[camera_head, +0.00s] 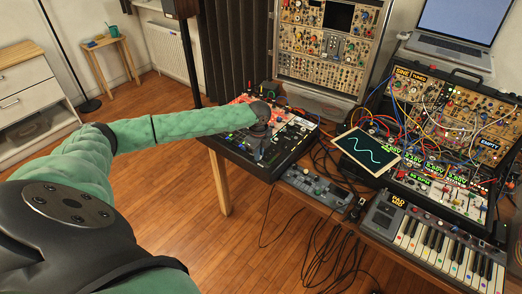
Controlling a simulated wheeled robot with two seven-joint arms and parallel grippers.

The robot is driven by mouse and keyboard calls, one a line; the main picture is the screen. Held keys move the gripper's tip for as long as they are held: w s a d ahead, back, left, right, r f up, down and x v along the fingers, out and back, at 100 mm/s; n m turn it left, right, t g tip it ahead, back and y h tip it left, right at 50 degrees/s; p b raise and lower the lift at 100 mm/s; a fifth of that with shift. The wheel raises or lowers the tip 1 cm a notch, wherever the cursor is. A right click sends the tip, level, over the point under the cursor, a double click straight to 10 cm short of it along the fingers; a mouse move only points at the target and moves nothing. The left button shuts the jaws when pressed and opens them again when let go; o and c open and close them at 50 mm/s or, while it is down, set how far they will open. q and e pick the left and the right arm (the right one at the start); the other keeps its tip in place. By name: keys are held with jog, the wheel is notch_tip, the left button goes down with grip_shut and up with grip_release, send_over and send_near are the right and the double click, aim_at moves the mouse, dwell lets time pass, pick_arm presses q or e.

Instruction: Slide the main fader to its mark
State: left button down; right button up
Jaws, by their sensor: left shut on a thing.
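A black mixer (285,147) with colored knobs, lit buttons and a red-edged panel lies on the far left end of the wooden table. My left gripper (257,153) points down onto the mixer's top, its arm coming in from the left in a green sleeve. It is shut on a small part there, which I take to be the main fader; the gripper hides it. The fader's mark is too small to make out. My right gripper is out of view.
A small grey device (320,186) with loose cables sits right of the mixer. A tablet with a green wave (366,150), a patched synth case (450,130) and a keyboard (440,240) fill the right. A tall modular rack (330,45) stands behind.

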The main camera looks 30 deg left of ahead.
pick_arm(q)
jog(key=c, duration=1.4)
grip_release()
jog(key=shift+s, duration=0.15)
jog(key=shift+c, duration=0.2)
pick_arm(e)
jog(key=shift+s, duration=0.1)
